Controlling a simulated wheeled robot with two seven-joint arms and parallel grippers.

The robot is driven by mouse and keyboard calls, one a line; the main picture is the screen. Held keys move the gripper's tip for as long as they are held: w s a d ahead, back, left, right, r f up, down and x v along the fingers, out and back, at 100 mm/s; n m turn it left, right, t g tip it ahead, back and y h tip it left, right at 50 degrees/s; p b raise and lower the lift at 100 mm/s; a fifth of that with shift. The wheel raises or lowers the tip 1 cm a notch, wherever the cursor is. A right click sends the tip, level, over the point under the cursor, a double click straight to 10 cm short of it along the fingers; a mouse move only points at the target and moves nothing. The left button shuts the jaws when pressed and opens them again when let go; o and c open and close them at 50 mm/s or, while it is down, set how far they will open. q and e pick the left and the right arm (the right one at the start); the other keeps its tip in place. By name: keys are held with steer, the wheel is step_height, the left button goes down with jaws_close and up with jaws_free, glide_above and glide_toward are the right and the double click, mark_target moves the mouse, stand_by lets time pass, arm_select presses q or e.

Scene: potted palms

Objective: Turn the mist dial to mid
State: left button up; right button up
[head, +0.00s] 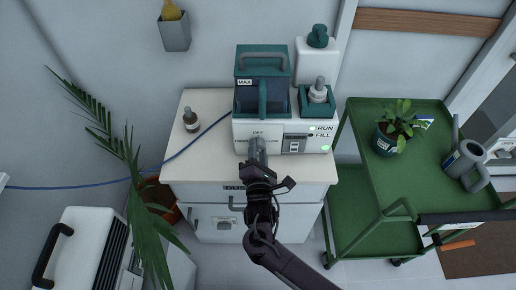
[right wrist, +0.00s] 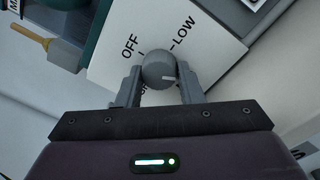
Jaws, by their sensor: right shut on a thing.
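The mist dial (right wrist: 158,72) is a round grey knob on the white front panel of the humidifier (head: 285,130). In the right wrist view it sits between the two fingers of my right gripper (right wrist: 160,84), which is shut on it. The labels OFF (right wrist: 130,45) and LOW (right wrist: 183,28) stand beyond the knob; lettering nearer the gripper is mostly hidden. In the head view my right gripper (head: 257,150) reaches the panel's lower left and covers the dial. My left gripper is not in view.
The humidifier stands on a white cabinet (head: 205,168) with a brown dropper bottle (head: 191,119) at left. A green cart (head: 352,172) with a potted plant (head: 392,140) and a grey watering can (head: 465,165) stands right. Palm fronds (head: 135,170) hang at left.

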steer(key=m, duration=0.5)
stand_by(0.5)
steer(key=o, duration=1)
steer(key=shift+c, duration=0.2)
steer(key=s, duration=0.7)
steer(key=shift+s+f, duration=0.15)
steer(key=shift+s, duration=0.25)
